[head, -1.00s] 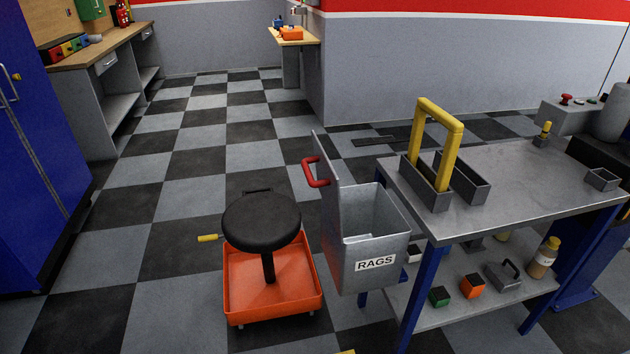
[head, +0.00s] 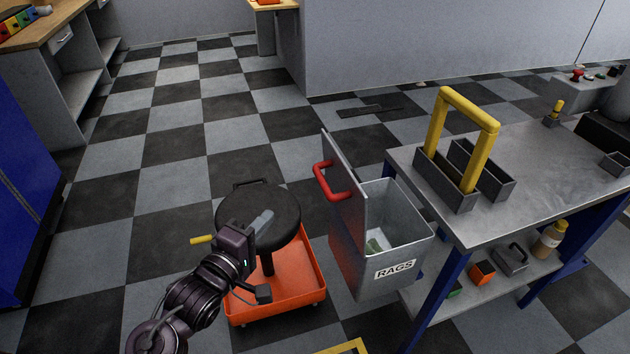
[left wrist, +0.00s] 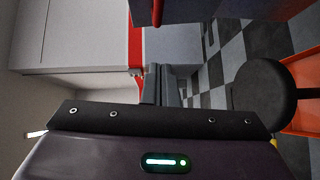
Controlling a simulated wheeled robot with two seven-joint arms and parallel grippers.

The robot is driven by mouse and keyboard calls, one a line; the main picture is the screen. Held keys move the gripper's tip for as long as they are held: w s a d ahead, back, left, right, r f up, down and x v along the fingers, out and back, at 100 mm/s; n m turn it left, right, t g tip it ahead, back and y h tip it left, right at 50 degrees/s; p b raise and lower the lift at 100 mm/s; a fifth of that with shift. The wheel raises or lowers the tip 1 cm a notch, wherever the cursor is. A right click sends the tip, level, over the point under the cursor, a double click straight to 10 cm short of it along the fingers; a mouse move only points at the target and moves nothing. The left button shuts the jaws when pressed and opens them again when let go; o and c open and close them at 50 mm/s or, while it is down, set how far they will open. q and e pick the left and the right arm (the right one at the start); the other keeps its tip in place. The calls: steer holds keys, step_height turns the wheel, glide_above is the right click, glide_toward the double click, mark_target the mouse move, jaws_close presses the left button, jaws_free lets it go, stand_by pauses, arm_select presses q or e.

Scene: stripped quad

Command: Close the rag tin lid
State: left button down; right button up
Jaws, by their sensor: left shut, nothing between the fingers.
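The grey metal rag tin (head: 392,262), labelled RAGS, hangs at the left side of the workbench. Its lid (head: 345,205) stands open, upright along the tin's left edge, with a red handle (head: 332,181) on its outer face. Some pale and green cloth lies inside. My left gripper (head: 264,220) is shut and empty, over the black stool seat and left of the lid, apart from it. In the left wrist view, its closed fingers (left wrist: 161,84) point away, and what looks like the red handle (left wrist: 158,14) shows at the top edge. My right gripper is out of view.
A black-seated stool (head: 262,207) with an orange tray base (head: 290,290) stands left of the tin. The metal workbench (head: 545,160) on the right carries a caddy with a yellow handle (head: 470,115). Checkered floor is open behind and left of the stool.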

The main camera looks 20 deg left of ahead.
arm_select(q)
steer(key=p, duration=0.2)
glide_toward(316, 176)
steer(key=w+a, duration=0.2)
steer(key=w+d, duration=0.2)
steer(key=shift+w+d+f+p, duration=0.3)
steer(key=shift+d+p, duration=0.05)
steer(key=shift+w+d+f, duration=0.1)
steer(key=shift+w+d, duration=0.1)
steer(key=shift+d, duration=0.15)
